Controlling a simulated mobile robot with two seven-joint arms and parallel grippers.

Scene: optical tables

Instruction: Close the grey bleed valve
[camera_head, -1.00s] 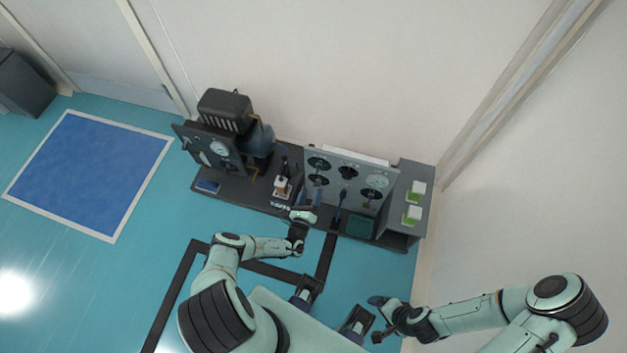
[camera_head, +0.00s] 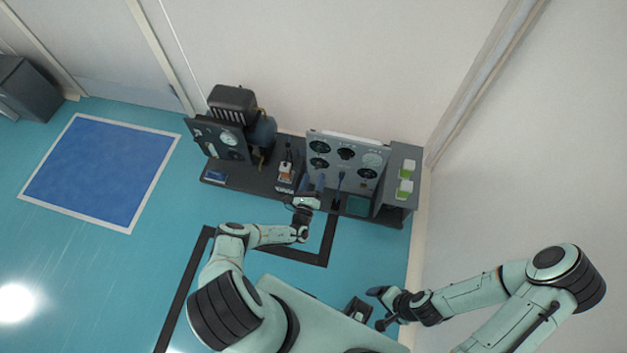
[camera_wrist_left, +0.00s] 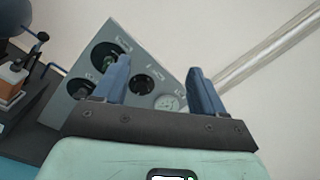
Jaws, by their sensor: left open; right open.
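A grey panel (camera_head: 345,168) with several dark round knobs or dials and a pale gauge (camera_head: 372,160) stands upright on a dark bench. I cannot tell which fitting is the grey bleed valve. My left gripper (camera_head: 313,182) is open and empty in front of the panel's lower left part. In the left wrist view its two blue fingers (camera_wrist_left: 153,70) stand apart before the panel (camera_wrist_left: 128,52). A dark round fitting (camera_wrist_left: 140,84) shows between the fingers. The left finger partly covers another fitting with a green mark. My right gripper (camera_head: 383,307) is open, low at the right, far from the panel.
A black and blue machine (camera_head: 233,105) with its own gauge panel stands at the bench's left. A small orange and white device with a lever (camera_head: 286,172) sits between the panels. Green and white boxes (camera_head: 404,188) lie on the right cabinet. A blue mat covers the left floor.

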